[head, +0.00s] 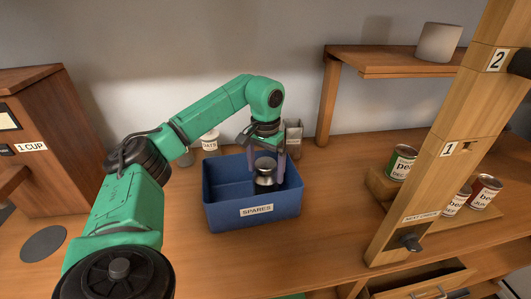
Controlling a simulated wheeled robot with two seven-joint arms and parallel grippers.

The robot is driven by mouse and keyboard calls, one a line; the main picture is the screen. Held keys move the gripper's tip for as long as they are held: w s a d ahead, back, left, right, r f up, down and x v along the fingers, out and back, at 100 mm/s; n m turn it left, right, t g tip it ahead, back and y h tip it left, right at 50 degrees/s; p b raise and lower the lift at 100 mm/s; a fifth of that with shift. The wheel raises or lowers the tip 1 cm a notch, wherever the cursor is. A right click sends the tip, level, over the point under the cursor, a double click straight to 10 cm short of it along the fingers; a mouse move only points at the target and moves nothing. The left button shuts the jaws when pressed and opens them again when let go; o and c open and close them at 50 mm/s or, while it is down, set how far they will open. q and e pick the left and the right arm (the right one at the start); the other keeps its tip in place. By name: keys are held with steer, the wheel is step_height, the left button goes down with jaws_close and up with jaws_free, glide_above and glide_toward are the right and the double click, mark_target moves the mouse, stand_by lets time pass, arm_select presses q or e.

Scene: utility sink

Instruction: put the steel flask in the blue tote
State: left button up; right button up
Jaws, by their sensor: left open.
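The blue tote (226,215), labelled SPARES, stands on the wooden counter. The steel flask (265,170) is upright inside the tote's outline, with its silver top showing and its lower part dark against the tote. Whether its base touches the tote's floor cannot be told. My left gripper (267,160) reaches down over the tote from above, with its fingers apart around the flask's top. My right gripper is not in view.
A jar labelled OATS (210,141) and a grey container (293,135) stand behind the tote. A wooden post (440,150) rises at the right, near several cans, including a green one (401,162). A shelf (390,62) juts from the wall. The counter in front of the tote is clear.

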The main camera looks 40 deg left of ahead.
arm_select(q)
step_height(320, 180, up, 4)
steer(key=shift+w+f, duration=0.1)
steer(key=shift+f, duration=0.1)
step_height(320, 180, up, 7)
steer(key=p, duration=0.3)
steer(key=shift+r, duration=0.1)
